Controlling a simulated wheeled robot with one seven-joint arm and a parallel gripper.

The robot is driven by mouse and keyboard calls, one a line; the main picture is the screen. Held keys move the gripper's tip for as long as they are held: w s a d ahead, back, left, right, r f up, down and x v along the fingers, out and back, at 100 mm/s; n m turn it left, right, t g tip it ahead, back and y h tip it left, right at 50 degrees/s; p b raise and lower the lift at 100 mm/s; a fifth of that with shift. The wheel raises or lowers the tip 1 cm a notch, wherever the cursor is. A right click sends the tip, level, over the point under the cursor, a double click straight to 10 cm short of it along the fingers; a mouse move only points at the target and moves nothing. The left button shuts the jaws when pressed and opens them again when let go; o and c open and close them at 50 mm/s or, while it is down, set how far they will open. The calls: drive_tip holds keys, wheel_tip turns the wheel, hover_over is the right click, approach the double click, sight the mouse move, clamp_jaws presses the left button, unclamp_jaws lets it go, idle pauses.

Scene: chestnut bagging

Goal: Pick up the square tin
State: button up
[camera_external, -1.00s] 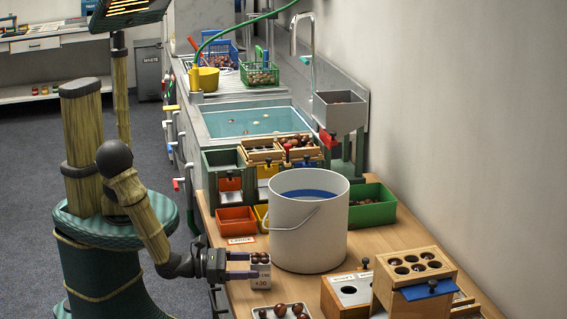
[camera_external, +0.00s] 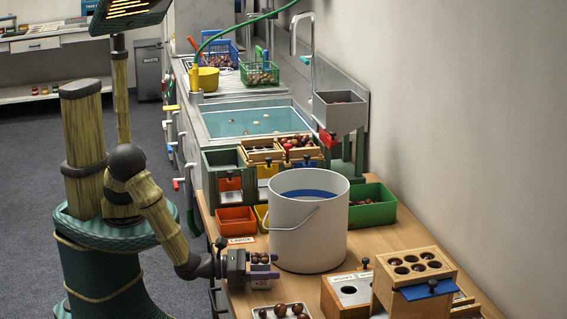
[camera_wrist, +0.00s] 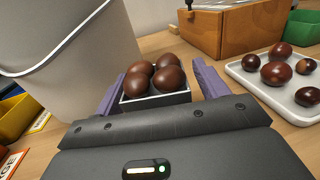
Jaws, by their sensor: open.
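My gripper (camera_external: 263,267) reaches in from the left at the tin's upper part. In the wrist view the purple fingers of my gripper (camera_wrist: 160,88) are apart, one on each side of the tin. I cannot tell whether they touch it.
The white bucket (camera_external: 310,238) stands close behind the tin. A white tray (camera_wrist: 285,100) with several chestnuts lies to the right in the wrist view. A wooden box with holes (camera_external: 415,272) stands at the right. An orange bin (camera_external: 236,221) is behind my gripper.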

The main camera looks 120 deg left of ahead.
sight(267, 262)
drive_tip(key=c, duration=1.1)
drive_tip(key=shift+r, duration=0.1)
wheel_tip(267, 262, up, 10)
drive_tip(key=shift+f+p, duration=0.1)
drive_tip(key=shift+p, duration=1.05)
